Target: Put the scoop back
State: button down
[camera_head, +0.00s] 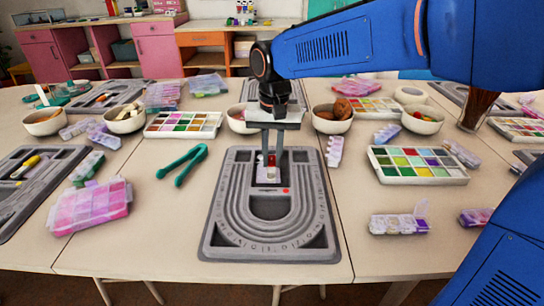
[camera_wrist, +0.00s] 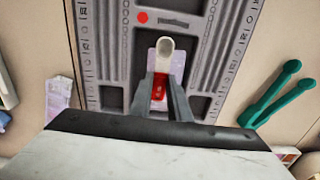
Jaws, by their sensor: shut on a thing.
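My gripper (camera_head: 271,178) points down over the far end of the grey bead board (camera_head: 232,205) in the middle of the table. In the wrist view my gripper (camera_wrist: 163,78) is shut on a small scoop with a cream, rounded end (camera_wrist: 165,46). A red part (camera_wrist: 159,90) shows between the fingers; I cannot tell if it belongs to the scoop. A pale lilac, see-through piece (camera_wrist: 177,65) lies under or behind the scoop, over a recess of the board. Whether the scoop touches the board is unclear.
A palette of coloured beads (camera_head: 418,164) is to the right. Bowls (camera_head: 332,118) and another bead palette (camera_head: 183,125) stand behind. The table's front strip is clear.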

aim_at(273, 162)
jog(key=shift+f, duration=0.35)
jog(key=c, duration=1.7)
grip_release()
jog(key=shift+o, duration=0.2)
notch_tip(273, 162, up, 13)
jog(key=shift+d, duration=0.15)
jog(key=shift+f, duration=0.15)
